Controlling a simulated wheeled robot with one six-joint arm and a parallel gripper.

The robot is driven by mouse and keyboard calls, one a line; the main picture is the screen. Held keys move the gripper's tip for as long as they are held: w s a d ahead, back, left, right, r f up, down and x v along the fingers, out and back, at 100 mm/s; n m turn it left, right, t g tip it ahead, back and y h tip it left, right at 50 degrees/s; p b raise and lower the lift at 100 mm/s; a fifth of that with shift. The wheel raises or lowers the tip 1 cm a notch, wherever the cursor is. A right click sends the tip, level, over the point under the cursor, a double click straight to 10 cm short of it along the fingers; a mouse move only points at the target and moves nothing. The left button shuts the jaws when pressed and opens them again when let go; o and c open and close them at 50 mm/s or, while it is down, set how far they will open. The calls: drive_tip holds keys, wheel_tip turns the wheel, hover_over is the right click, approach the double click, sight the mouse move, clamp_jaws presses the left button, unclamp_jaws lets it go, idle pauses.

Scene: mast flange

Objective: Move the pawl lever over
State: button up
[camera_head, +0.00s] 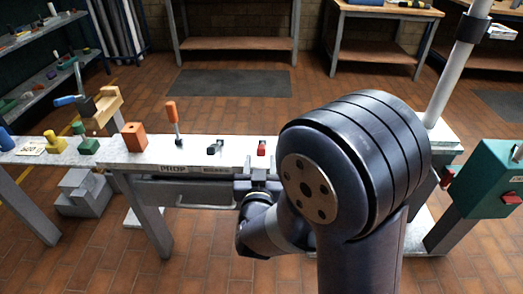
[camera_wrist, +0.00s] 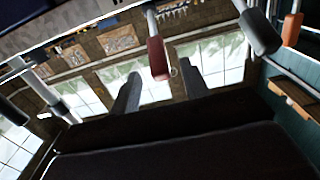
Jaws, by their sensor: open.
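A short red-handled lever (camera_head: 261,148) stands at the front of the white bench, and I take it as the pawl lever. In the wrist view its dark red handle (camera_wrist: 157,58) hangs from the top, between the lines of my two fingers. My gripper (camera_head: 258,173) is at the bench's front edge, just on the near side of that lever, partly hidden by my arm. In the wrist view my gripper (camera_wrist: 160,72) is open, with a finger either side of the handle. I cannot tell whether either finger touches it.
A black-handled lever (camera_head: 215,147) stands left of the red one, then an orange-handled upright lever (camera_head: 172,115) and an orange block (camera_head: 135,137). A grey mast (camera_head: 455,75) rises at right, near a teal box (camera_head: 488,180). The floor behind the bench is mostly clear.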

sight(261, 145)
drive_tip(key=w, duration=0.5)
drive_tip(key=shift+w+d, duration=0.2)
drive_tip(key=shift+w, duration=0.15)
clamp_jaws()
